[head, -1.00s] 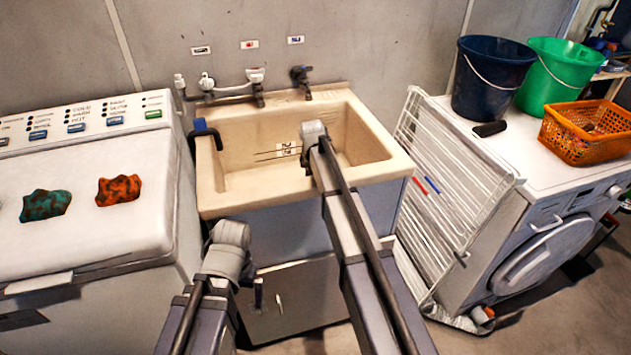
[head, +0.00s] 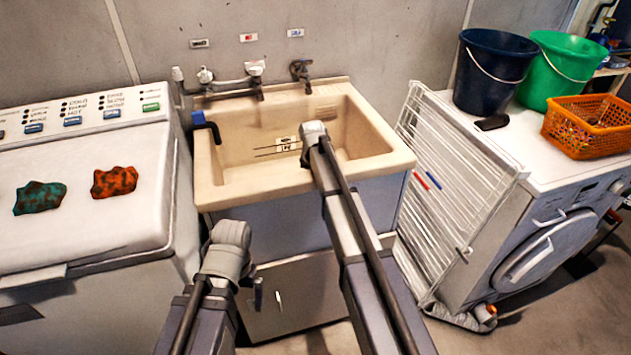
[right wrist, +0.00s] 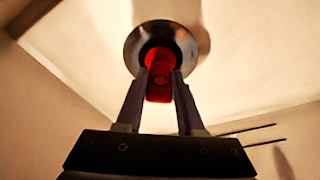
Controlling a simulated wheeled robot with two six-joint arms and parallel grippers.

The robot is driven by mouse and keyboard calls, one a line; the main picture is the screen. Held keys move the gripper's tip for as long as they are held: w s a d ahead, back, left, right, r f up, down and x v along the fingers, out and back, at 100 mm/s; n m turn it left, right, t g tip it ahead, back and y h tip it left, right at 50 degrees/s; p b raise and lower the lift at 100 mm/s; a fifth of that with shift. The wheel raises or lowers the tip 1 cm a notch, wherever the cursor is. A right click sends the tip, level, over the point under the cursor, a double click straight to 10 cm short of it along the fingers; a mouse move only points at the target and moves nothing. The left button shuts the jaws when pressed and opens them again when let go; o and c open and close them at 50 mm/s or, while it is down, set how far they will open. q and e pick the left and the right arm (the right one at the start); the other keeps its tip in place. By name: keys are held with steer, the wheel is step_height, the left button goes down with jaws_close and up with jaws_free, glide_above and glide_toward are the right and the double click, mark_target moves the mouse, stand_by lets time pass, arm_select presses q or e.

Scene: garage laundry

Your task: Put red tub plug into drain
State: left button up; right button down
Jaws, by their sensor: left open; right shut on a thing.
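The red tub plug (right wrist: 159,86) is between the two fingertips of my right gripper (right wrist: 160,90) in the right wrist view. The gripper is shut on it. Around and behind the plug's far end is the drain (right wrist: 133,48), a round metal ring with a dark hole in the sink floor. I cannot tell how deep the plug sits in the hole. In the head view my right arm reaches into the beige sink (head: 205,188), and plug and drain are hidden. My left gripper (head: 257,294) is open and empty, low in front of the sink cabinet.
Taps (head: 255,75) stand at the sink's back. A blue-handled hook (head: 205,124) hangs on its left rim. A washer with two cloths (head: 115,182) is left. A white drying rack (head: 455,180) stands right, beside a machine with buckets (head: 492,75) and an orange basket (head: 585,130).

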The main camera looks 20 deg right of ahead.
steer(key=shift+f, duration=0.2)
steer(key=shift+c, duration=2.2)
jaws_free()
steer(key=shift+r, duration=0.1)
steer(key=p+v, duration=0.7)
steer(key=shift+r+p, duration=0.35)
steer(key=shift+r, duration=0.05)
steer(key=shift+f, duration=0.2)
steer(key=b+x, duration=0.8)
steer(key=shift+s, duration=0.1)
steer(key=shift+r+p, duration=0.3)
steer(key=shift+r, duration=0.1)
